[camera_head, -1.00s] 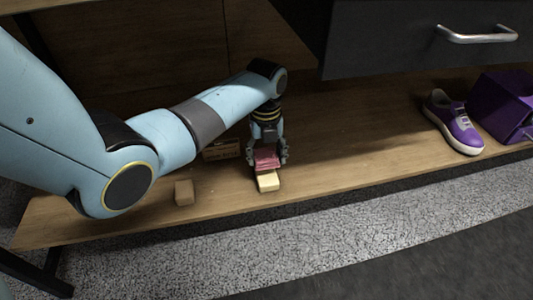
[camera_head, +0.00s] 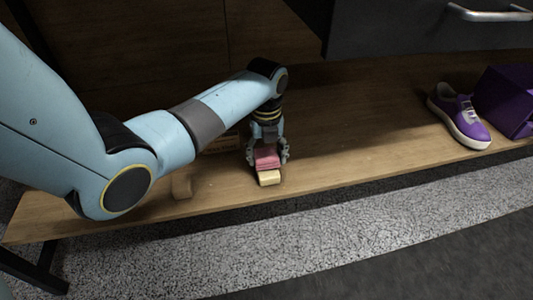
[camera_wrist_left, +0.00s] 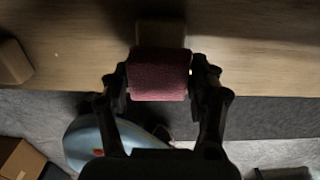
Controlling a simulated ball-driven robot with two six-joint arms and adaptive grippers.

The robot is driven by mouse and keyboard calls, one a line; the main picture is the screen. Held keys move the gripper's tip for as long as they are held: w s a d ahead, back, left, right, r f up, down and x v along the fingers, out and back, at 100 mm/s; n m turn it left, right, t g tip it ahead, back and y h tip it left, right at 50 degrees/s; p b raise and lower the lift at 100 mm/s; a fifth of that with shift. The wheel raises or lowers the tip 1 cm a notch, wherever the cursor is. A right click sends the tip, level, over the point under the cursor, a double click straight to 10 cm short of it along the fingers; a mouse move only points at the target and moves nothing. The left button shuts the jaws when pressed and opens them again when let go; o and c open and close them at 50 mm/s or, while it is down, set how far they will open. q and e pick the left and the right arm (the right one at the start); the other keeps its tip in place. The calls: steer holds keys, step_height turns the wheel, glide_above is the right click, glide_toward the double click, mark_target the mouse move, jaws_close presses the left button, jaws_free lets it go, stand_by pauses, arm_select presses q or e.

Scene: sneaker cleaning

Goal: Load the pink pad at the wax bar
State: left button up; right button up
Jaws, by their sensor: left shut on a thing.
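The pink pad (camera_head: 267,158) is held between the fingers of my left gripper (camera_head: 267,160), which is shut on it. In the left wrist view the pad (camera_wrist_left: 158,75) spans the space between both fingertips. A pale yellow block (camera_head: 269,177), which looks like the wax bar, lies on the wooden shelf at the pad's front edge. In the left wrist view this block (camera_wrist_left: 160,34) shows dimly just beyond the pad, partly covered by it. The pad overlaps or meets the block; I cannot tell whether they touch. My right gripper is not in view.
A purple sneaker (camera_head: 461,117) and a purple box (camera_head: 505,100) stand at the right. A dark drawer with a metal handle (camera_head: 489,14) overhangs the back. The middle shelf is clear.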

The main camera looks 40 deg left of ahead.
mark_target(267, 154)
arm_select(q)
steer(key=shift+f, duration=0.5)
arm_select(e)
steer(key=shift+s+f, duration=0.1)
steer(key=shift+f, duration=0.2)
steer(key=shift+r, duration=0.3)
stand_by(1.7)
arm_select(q)
steer(key=shift+r+p, duration=0.3)
steer(key=shift+p, duration=0.05)
steer(key=shift+r+p, duration=0.8)
steer(key=shift+r, duration=0.05)
steer(key=shift+r+p, duration=2.3)
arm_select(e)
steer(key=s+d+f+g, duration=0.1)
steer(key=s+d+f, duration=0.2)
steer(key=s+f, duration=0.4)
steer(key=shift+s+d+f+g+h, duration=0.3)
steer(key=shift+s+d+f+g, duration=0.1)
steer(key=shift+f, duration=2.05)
